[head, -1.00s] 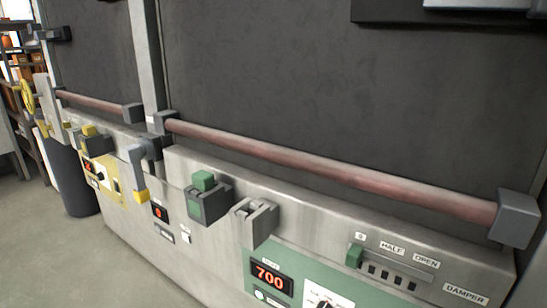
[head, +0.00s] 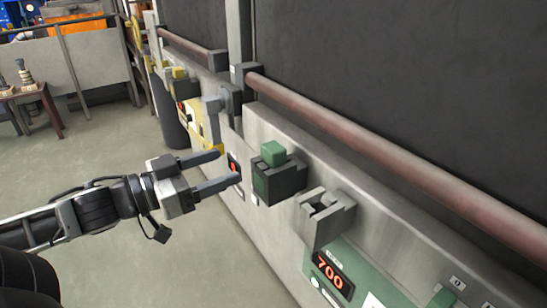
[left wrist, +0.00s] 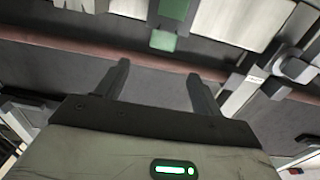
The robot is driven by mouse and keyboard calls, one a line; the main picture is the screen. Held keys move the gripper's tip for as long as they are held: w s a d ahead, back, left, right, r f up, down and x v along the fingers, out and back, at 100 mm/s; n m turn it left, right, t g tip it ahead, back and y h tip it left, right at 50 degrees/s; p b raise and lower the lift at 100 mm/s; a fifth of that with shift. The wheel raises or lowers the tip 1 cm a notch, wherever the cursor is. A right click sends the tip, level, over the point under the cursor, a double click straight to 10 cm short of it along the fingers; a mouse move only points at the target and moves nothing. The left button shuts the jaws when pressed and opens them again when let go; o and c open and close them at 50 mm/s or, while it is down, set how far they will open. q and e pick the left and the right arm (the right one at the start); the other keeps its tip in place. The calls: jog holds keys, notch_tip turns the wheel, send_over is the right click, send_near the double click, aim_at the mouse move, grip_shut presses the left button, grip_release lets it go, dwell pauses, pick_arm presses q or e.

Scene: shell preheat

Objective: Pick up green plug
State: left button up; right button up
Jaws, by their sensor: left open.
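The green plug (head: 273,152) sits in a dark grey holder (head: 288,181) on the front of the steel panel, its lighter green top standing above the holder. My left gripper (head: 229,167) is open and empty, to the left of the holder, its two fingers pointing toward the panel and apart from the plug. In the left wrist view the plug (left wrist: 163,40) shows beyond the open fingers (left wrist: 157,72), near the top middle. My right gripper is in neither view.
An empty grey holder (head: 325,217) stands right of the plug's holder, above a display reading 700 (head: 333,273). A grey and yellow lever (head: 211,122) is close behind my left fingers. A reddish rail (head: 380,145) runs above. Open floor lies left.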

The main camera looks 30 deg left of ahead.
aim_at(281, 148)
pick_arm(q)
jog(key=b+x, duration=0.3)
jog(key=x, duration=0.6)
jog(key=shift+w+f, duration=0.15)
jog(key=shift+f+b+x, duration=0.15)
jog(key=shift+b+x, duration=0.3)
jog(key=shift+x, duration=0.3)
jog(key=shift+f+b+x, duration=0.1)
jog(key=shift+b+x, duration=0.35)
jog(key=shift+x, duration=1.3)
jog(key=c, duration=1.1)
